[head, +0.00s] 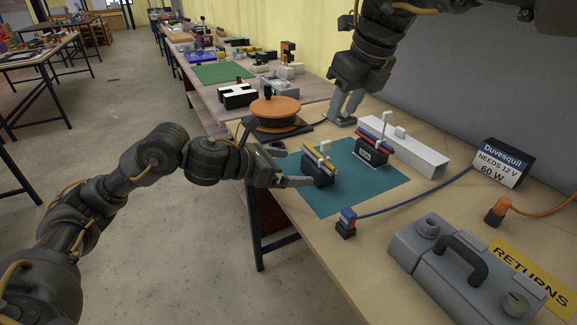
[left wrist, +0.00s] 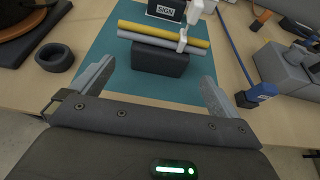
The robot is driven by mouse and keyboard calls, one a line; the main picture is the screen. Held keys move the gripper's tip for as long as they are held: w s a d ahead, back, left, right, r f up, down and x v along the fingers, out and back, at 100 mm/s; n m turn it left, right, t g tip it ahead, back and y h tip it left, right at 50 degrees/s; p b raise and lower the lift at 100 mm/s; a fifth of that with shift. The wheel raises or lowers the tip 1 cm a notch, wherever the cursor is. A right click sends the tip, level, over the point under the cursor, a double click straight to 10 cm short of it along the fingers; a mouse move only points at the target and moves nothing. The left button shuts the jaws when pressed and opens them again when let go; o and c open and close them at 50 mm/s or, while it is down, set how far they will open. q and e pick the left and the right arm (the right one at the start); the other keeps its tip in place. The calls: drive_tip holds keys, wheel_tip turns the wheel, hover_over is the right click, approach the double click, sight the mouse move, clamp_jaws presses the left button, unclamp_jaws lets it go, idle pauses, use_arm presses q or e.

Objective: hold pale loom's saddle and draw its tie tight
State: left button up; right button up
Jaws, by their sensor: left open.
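A black saddle block (head: 318,172) stands on the teal mat (head: 345,196), with a yellow and a grey cable across its top and a white tie (head: 325,148) standing up from them. The left wrist view shows this saddle (left wrist: 160,62), its cables and tie (left wrist: 184,38) just ahead of my fingers. My left gripper (head: 297,168) is open, its fingers pointing at the saddle, not closed on it. A second saddle (head: 370,153), carrying red and blue cables and a white tie, stands behind. My right gripper (head: 346,108) hangs above the table's back, beyond both saddles; its finger gap is unclear.
A white channel (head: 415,152) lies behind the second saddle. An orange reel (head: 275,112) stands at left, with a dark ring (left wrist: 55,56) nearby. A blue cable with a connector (head: 346,222), a Duvesquil box (head: 502,162) and a grey case (head: 455,275) occupy the right.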

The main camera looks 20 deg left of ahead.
sight(323, 168)
use_arm(q)
drive_tip(key=x, duration=1)
drive_tip(key=shift+w+d, duration=0.15)
drive_tip(key=shift+d, duration=0.1)
drive_tip(key=c, duration=1)
idle(0.3)
use_arm(e)
drive_tip(key=shift+o, duration=1)
drive_tip(key=shift+r, duration=0.1)
drive_tip(key=shift+m+t, duration=0.3)
drive_tip(key=shift+m, duration=0.5)
drive_tip(key=shift+s+x, duration=0.1)
drive_tip(key=shift+x, duration=2.4)
drive_tip(key=shift+s+x, duration=0.15)
drive_tip(key=shift+x, duration=2.3)
